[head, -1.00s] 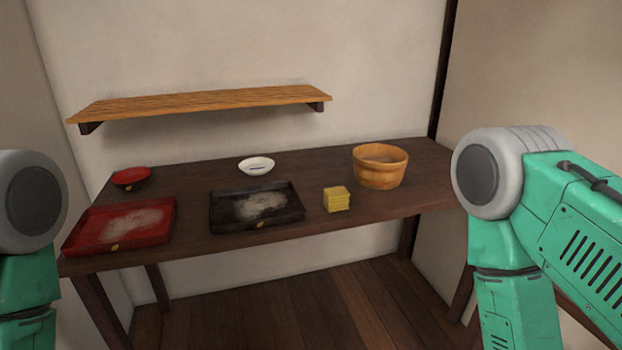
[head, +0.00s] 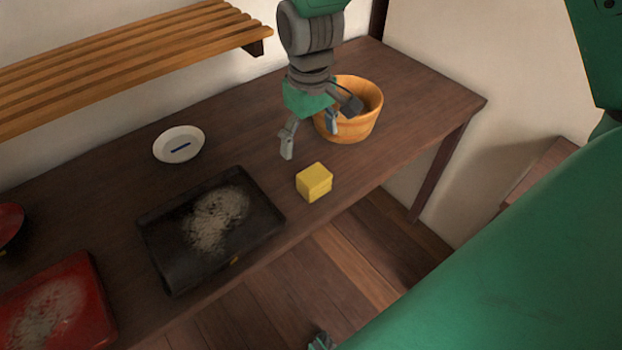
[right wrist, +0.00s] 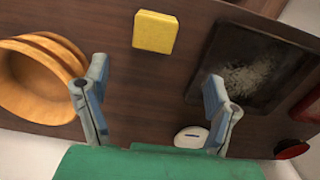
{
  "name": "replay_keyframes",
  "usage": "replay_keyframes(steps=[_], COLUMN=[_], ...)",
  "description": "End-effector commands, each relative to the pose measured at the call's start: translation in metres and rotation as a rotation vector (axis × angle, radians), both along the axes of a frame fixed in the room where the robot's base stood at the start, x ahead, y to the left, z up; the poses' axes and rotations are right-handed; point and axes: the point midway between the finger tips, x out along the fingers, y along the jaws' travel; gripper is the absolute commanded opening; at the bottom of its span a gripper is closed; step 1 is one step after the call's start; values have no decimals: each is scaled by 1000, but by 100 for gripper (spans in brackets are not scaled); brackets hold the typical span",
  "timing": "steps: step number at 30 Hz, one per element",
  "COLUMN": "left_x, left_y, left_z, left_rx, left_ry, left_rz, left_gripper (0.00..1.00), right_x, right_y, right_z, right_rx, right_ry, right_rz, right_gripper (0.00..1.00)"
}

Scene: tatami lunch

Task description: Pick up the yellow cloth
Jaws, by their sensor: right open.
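The yellow cloth (head: 314,182) is a small folded block on the dark table, near its front edge, between the black tray and the wooden bowl. My right gripper (head: 309,140) is open and empty above the table, a little behind the cloth and in front of part of the bowl. In the right wrist view the cloth (right wrist: 155,32) lies beyond the two spread fingertips (right wrist: 150,92), roughly between them and apart from both.
The wooden bowl (head: 350,128) stands close beside my right gripper. A black tray (head: 165,255) lies left of the cloth, a white dish (head: 179,144) behind it. A red tray (head: 90,290) and red bowl (head: 8,222) are at far left. A slatted shelf (head: 130,62) hangs above.

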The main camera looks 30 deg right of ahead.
Motion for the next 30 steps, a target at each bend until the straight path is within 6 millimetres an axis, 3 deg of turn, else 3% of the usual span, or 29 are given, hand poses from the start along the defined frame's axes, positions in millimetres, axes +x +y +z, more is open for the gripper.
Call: replay_keyframes(steps=[3, 9, 16, 24, 30], left_x=[-1, 0, 0, 0, 0], left_y=[0, 0, 0, 0, 0], left_z=[-6, -10, -12, -18, -18], left_rx=[0, 0, 0, 0, 0], left_ry=[1, 1, 0, 0, 0], left_rz=[0, -1, 0, 0, 0], left_gripper=[40, 40, 40, 40, 40], right_x=[-1, 0, 0, -1, -1], right_y=[-1, 0, -2, -6, -6], right_z=[-30, -62, -78, -116, -122], right_rx=[1, -1, -1, -2, -2], right_ry=[6, 4, 3, 4, 2], right_rz=[-1, -1, -2, -1, -1], right_gripper=[79, 79, 79, 79, 79])
